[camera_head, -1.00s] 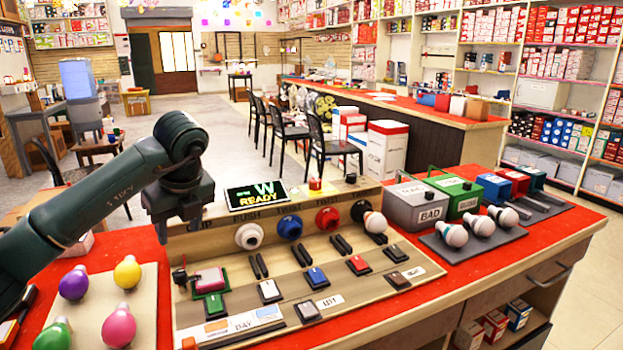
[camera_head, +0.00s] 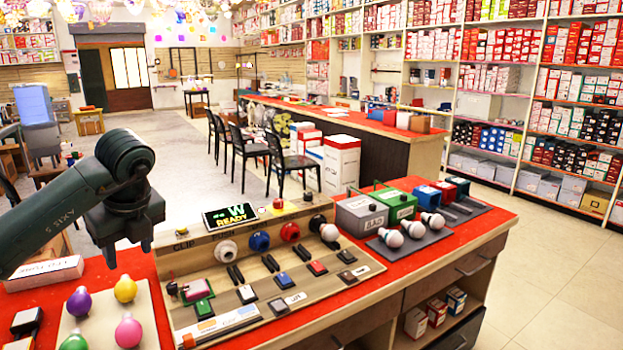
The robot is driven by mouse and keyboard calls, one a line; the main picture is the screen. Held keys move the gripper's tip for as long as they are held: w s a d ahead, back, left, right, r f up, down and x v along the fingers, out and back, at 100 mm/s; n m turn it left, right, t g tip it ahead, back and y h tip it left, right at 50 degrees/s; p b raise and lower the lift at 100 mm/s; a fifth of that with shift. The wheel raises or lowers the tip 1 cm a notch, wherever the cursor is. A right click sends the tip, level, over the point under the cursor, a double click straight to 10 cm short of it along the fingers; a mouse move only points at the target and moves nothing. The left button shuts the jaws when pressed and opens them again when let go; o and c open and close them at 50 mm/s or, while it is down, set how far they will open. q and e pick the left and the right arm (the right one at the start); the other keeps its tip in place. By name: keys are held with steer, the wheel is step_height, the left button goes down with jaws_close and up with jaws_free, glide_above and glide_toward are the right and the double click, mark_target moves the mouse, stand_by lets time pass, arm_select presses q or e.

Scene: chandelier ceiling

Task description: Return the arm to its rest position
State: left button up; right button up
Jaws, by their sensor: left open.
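My left arm comes in from the left edge, and my left gripper (camera_head: 128,258) points down above the red counter, left of the socket panel. Its fingers are apart and nothing shows between them. The socket panel (camera_head: 168,262) carries a row of white, blue, red and black sockets with switches in front. A white bulb sits at the black socket on the right end. A small screen (camera_head: 229,217) on its top edge reads "READY". My right gripper is not in view.
A light board (camera_head: 98,308) with purple, yellow, green and pink bulbs lies near the gripper. A white box (camera_head: 45,275) lies behind it. Grey, green, blue and red bins and a dark mat with white bulbs (camera_head: 391,237) stand on the right. Open floor lies beyond the counter.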

arm_select(q)
steer(key=s+d+f+m+g+h, duration=0.1)
steer(key=s+d+f+m+h, duration=0.2)
steer(key=d+f, duration=0.45)
steer(key=s+d+f+m+g+h, duration=0.1)
steer(key=d+f+m+h, duration=0.3)
steer(key=d, duration=0.6)
steer(key=s+d+r+n+t+h+p, duration=0.1)
steer(key=s+d+r+n+t+h, duration=0.1)
steer(key=s+d+h, duration=0.4)
steer(key=s+d+r+n+t+h, duration=0.1)
steer(key=s+d+n+h, duration=0.2)
steer(key=d+h, duration=0.65)
steer(key=a+f+n+t+y, duration=1.1)
steer(key=n+t, duration=0.2)
steer(key=n, duration=0.6)
steer(key=s+a+f+n+g+y, duration=0.2)
steer(key=s+f+g, duration=0.1)
steer(key=s+f, duration=0.2)
steer(key=s+a+f+n+g+y+p, duration=0.1)
steer(key=s+a+f+n+g+y, duration=0.1)
steer(key=s+f, duration=0.4)
step_height(320, 180, down, 2)
steer(key=shift+s+a+n+g, duration=0.15)
steer(key=shift+a+n+g, duration=0.35)
steer(key=shift+a, duration=0.05)
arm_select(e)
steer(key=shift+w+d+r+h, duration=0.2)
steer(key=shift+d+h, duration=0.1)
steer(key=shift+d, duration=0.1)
